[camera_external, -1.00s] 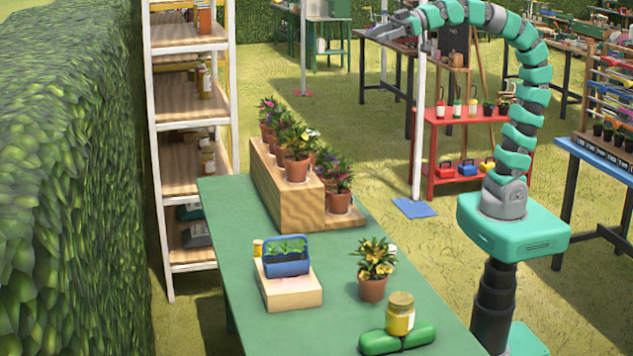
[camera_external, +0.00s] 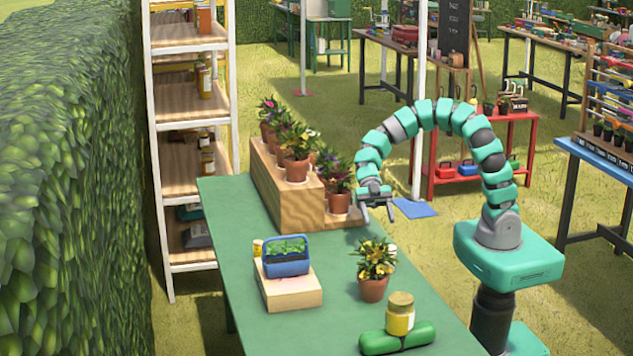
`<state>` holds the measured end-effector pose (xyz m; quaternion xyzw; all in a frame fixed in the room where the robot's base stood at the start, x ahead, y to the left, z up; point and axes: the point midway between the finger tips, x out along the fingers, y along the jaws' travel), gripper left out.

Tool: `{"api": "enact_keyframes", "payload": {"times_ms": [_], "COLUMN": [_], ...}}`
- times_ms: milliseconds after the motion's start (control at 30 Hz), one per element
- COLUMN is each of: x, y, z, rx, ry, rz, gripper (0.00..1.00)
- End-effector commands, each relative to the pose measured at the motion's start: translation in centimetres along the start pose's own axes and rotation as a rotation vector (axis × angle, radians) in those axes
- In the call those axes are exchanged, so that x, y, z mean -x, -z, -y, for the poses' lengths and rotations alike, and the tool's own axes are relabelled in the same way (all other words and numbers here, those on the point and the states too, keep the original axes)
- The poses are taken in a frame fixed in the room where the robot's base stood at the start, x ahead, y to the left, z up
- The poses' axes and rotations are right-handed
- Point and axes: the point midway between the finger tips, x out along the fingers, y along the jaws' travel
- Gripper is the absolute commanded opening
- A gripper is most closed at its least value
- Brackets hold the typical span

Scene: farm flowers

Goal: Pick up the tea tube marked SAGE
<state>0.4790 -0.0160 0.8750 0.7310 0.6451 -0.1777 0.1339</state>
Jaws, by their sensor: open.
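No SAGE label can be read, so I cannot tell which thing is the tea tube. A yellow-labelled jar with a tan lid (camera_external: 400,314) stands at the near end of the green table (camera_external: 335,270), by a rounded green object (camera_external: 378,343). A small yellow container (camera_external: 257,247) is partly hidden behind the blue basket. A pale container (camera_external: 392,251) is mostly hidden behind the potted yellow flowers. My gripper (camera_external: 377,213) is open and empty, pointing down above the table's right side, in front of the stepped wooden stand.
The potted yellow flowers (camera_external: 374,288) stand mid-table. The blue basket (camera_external: 287,265) of seedlings sits on a pale wooden block (camera_external: 291,295). The stepped stand (camera_external: 290,197) holds several potted flowers at the back. The table's front left is clear.

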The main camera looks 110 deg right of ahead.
Motion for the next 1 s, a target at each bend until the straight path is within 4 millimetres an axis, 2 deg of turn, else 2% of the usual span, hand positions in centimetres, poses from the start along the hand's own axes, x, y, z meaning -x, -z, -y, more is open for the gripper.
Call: {"api": "enact_keyframes", "payload": {"times_ms": [100,267,600,867,1000], "x": [-0.6,-2.1,-7.9,-9.6,-11.3], "y": [-0.9,-0.9,-0.7,-0.6,-1.1], "z": [0.5,0.6,0.7,0.9,1.1], "rx": [0.034,0.046,0.045,0.043,0.042], "ry": [0.018,0.021,0.020,0.022,0.022], "rz": [-0.048,-0.058,-0.055,-0.056,-0.055], "gripper": [0.60,0.60,0.60,0.60,0.60]}}
